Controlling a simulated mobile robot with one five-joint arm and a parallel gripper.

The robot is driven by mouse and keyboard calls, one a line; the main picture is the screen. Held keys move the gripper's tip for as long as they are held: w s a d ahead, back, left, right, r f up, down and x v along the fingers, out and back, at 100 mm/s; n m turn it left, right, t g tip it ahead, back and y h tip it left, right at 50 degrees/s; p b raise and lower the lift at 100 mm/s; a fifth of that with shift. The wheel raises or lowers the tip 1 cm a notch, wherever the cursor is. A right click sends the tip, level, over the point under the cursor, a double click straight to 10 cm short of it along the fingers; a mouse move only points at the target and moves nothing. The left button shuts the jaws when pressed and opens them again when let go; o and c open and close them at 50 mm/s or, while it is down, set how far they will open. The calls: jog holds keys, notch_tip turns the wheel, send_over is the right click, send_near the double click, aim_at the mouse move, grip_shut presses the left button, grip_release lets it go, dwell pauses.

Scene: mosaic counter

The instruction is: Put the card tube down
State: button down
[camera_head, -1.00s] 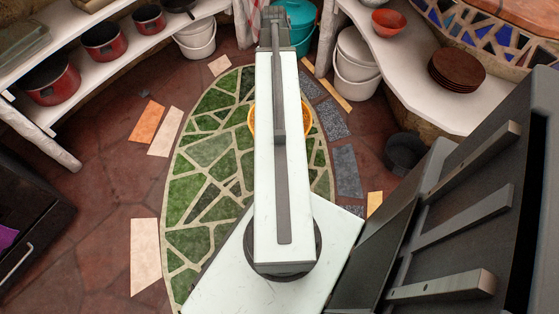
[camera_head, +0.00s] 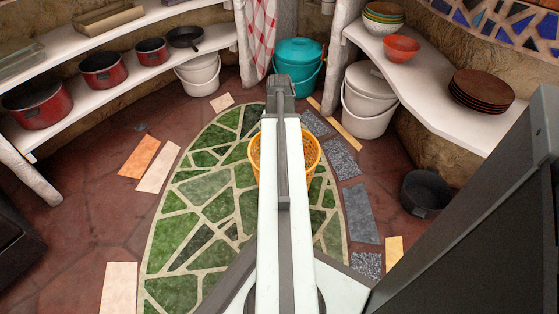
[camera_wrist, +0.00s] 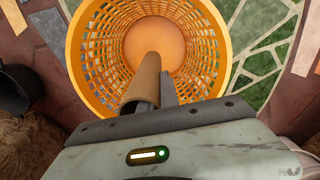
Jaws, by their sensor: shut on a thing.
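The card tube (camera_wrist: 143,82) is a brown cardboard roll in the wrist view. My gripper (camera_wrist: 160,80) is shut on it, with a grey finger showing along its right side. The tube points away from the wrist, over the open mouth of an orange plastic basket (camera_wrist: 82,62). I cannot tell whether the tube touches the basket. In the head view the basket (camera_head: 312,150) stands on the green mosaic floor, partly hidden behind my arm. The tube and the gripper's fingertips are hidden there.
A dark grey bucket (camera_head: 425,193) stands on the floor at right. White buckets (camera_head: 366,105) and a teal bucket (camera_head: 298,68) stand at the back. A shelf with red pots (camera_head: 103,70) is at left; a white counter (camera_head: 440,95) with brown plates (camera_head: 481,90) is at right.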

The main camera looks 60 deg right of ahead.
notch_tip(320, 180, down, 4)
jog(key=b, duration=0.3)
jog(key=shift+r, duration=0.1)
jog(key=c, duration=1.6)
grip_release()
notch_tip(320, 180, up, 12)
jog(key=p, duration=1.2)
